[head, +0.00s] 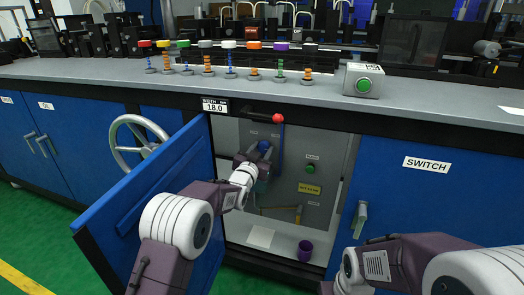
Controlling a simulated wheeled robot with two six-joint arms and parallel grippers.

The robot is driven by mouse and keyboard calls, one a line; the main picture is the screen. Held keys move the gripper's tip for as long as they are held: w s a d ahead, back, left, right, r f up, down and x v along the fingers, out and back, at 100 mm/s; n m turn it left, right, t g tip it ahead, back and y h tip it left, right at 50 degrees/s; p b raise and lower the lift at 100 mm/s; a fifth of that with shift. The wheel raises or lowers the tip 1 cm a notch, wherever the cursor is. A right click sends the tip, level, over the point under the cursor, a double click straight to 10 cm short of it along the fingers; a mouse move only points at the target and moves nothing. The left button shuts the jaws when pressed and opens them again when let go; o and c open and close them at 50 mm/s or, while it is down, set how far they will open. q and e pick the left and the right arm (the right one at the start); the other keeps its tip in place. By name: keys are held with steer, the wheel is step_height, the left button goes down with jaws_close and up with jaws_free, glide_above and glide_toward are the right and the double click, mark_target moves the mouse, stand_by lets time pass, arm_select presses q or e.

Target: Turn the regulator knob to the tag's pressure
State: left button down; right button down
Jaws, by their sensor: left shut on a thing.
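My left arm reaches into the open cabinet. My left gripper (262,154) is shut at the blue regulator knob (265,145) on the grey back panel. The gripper hides much of the knob, and no pointer or gauge reading can be made out. A yellow tag (309,188) with dark print too small to read is on the panel to the right.
The blue cabinet door (150,205) stands open on the left, close to my left arm. A green button (310,168) is on the panel.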

arm_select(q)
steer(key=n+p, duration=0.3)
steer(key=n, duration=0.1)
steer(key=shift+r, duration=0.15)
steer(key=n+p, duration=0.2)
steer(key=n, duration=0.2)
steer(key=shift+a, duration=0.1)
steer(key=shift+n+p, duration=0.5)
steer(key=shift+n, duration=0.7)
steer(key=shift+f, duration=0.2)
steer(key=c, duration=0.9)
jaws_free()
steer(key=shift+o, duration=0.2)
